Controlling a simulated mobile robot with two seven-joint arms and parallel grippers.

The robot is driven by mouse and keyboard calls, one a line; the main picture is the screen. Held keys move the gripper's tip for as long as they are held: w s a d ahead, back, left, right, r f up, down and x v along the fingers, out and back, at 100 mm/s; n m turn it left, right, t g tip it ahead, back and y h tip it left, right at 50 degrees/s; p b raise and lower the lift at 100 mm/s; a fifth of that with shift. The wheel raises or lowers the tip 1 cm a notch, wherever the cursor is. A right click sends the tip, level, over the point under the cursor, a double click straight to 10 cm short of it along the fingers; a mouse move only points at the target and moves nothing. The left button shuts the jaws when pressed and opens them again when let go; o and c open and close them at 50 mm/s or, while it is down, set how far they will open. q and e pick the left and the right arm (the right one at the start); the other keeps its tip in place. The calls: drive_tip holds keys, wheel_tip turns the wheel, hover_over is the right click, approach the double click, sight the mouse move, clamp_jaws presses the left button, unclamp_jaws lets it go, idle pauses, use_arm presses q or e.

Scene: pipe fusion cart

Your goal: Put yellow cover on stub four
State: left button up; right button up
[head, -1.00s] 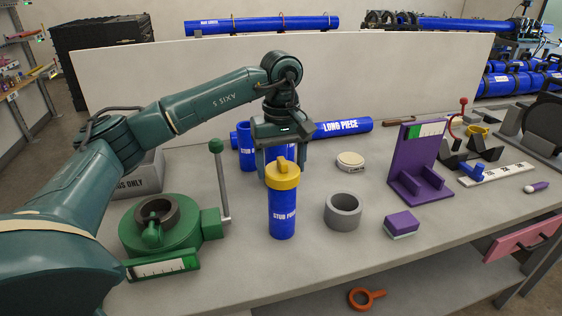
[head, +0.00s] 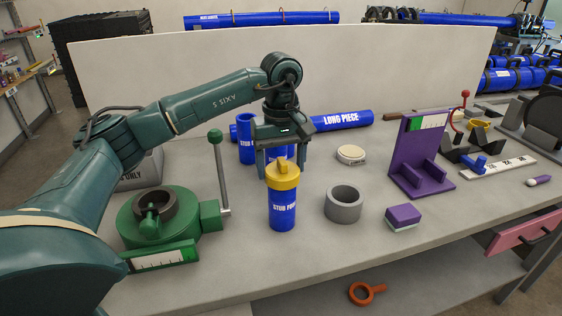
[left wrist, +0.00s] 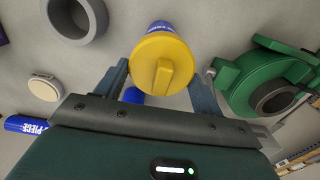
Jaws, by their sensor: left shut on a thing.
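The yellow cover (head: 283,176), a round cap with a raised tab, sits over the top of the blue stub four (head: 282,211), which stands upright on the bench. I cannot tell whether the cover is fully seated. My left gripper (head: 280,168) is shut on the yellow cover, its fingers on either side. In the left wrist view the cover (left wrist: 161,63) lies between the two fingers, with a bit of the blue stub (left wrist: 160,26) beyond it. My right gripper is not in view.
A grey ring (head: 343,204) stands close to the right of the stub, and a purple-and-white block (head: 403,217) farther right. A green clamp (head: 160,225) with an upright lever (head: 220,175) stands left.

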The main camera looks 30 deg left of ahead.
use_arm(q)
drive_tip(key=shift+f, duration=0.2)
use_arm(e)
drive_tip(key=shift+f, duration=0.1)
use_arm(q)
drive_tip(key=o, duration=1)
wheel_tip(320, 180, up, 13)
drive_tip(key=shift+r+p, duration=0.15)
drive_tip(key=shift+p, duration=0.25)
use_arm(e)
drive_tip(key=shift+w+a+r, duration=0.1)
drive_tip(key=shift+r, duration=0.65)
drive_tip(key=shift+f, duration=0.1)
use_arm(q)
drive_tip(key=shift+s, duration=0.1)
